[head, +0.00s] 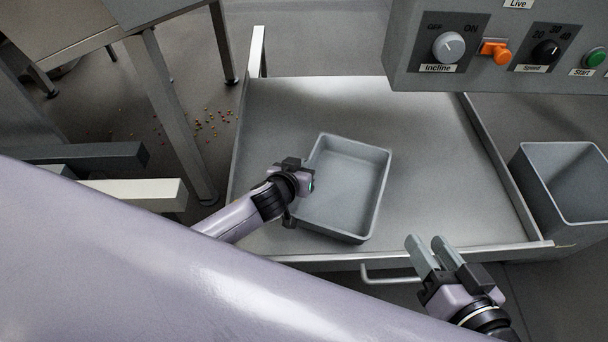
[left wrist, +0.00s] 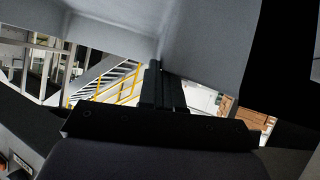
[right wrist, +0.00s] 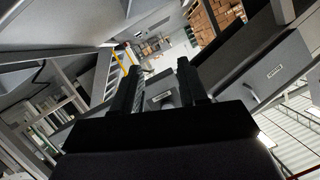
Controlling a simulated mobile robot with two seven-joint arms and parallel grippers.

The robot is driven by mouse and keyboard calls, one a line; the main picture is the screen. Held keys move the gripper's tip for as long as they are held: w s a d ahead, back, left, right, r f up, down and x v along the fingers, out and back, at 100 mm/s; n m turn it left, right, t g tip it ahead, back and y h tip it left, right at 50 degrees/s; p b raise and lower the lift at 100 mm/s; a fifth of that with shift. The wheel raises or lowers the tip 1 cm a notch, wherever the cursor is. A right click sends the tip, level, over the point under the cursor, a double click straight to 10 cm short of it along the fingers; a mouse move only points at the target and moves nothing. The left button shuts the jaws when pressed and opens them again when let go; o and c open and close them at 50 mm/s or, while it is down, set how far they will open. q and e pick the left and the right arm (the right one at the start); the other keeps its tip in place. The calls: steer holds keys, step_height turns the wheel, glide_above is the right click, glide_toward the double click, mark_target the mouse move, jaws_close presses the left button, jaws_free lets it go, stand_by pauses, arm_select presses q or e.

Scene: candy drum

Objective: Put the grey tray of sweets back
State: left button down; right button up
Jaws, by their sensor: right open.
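The grey tray (head: 368,215) is a square, open box, slightly turned, over the bare metal shelf (head: 420,130). Its inside looks empty, with no sweets showing. I cannot tell whether its base touches the metal. My left gripper (head: 292,190) is at the tray's left wall, and its fingers are hidden in the head view. In the left wrist view its fingers (left wrist: 162,85) are close together at the tray wall (left wrist: 110,28), shut on it. My right gripper (head: 432,242) is open and empty near the shelf's front edge, right of the tray and apart from it.
A control panel (head: 470,50) with knobs hangs at the back right. A grey bin (head: 565,165) stands right of the shelf. A handle (head: 390,278) sticks out at the front. Several small sweets (head: 205,122) lie on the floor at left, beside a table leg (head: 170,110).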

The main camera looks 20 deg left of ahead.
arm_select(q)
steer(key=shift+f+b, duration=0.3)
steer(key=shift+f, duration=0.7)
arm_select(e)
steer(key=shift+d, duration=0.45)
steer(key=shift+f, duration=0.1)
arm_select(q)
steer(key=shift+f, duration=0.15)
steer(key=c, duration=1.3)
jaws_free()
steer(key=shift+c, duration=0.2)
arm_select(e)
steer(key=shift+s+d+t+h, duration=0.1)
steer(key=shift+t+h, duration=0.2)
steer(key=shift+t, duration=0.1)
